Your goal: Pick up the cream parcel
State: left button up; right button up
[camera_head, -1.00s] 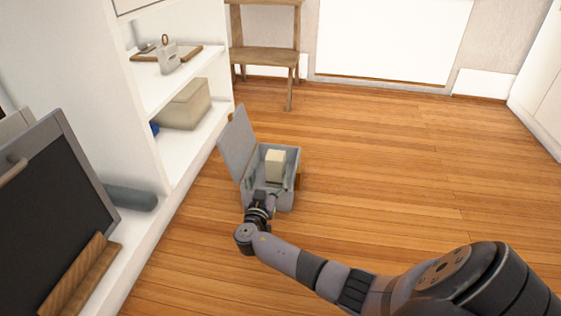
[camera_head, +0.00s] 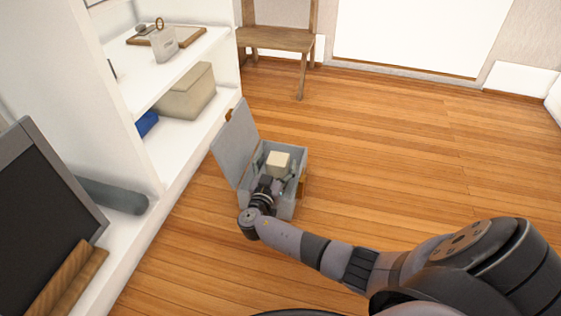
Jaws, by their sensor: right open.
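The cream parcel (camera_head: 279,161) is a small pale block inside an open grey box (camera_head: 285,211) on the wooden floor. The box's lid (camera_head: 235,142) stands raised on its left side. My right gripper (camera_head: 270,182) reaches over the near side of the box, just in front of the parcel. It is open, though its fingers are small and partly hidden by its own wrist. I cannot tell whether they touch the parcel. My left gripper is not in view.
White shelves (camera_head: 187,137) stand along the left, holding a beige box (camera_head: 187,92), a blue item (camera_head: 147,123) and a grey cylinder (camera_head: 113,196). A wooden chair (camera_head: 275,40) stands behind. The floor (camera_head: 410,150) to the right is clear.

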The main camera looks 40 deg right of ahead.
jog(key=c, duration=1.8)
jog(key=shift+r, duration=0.15)
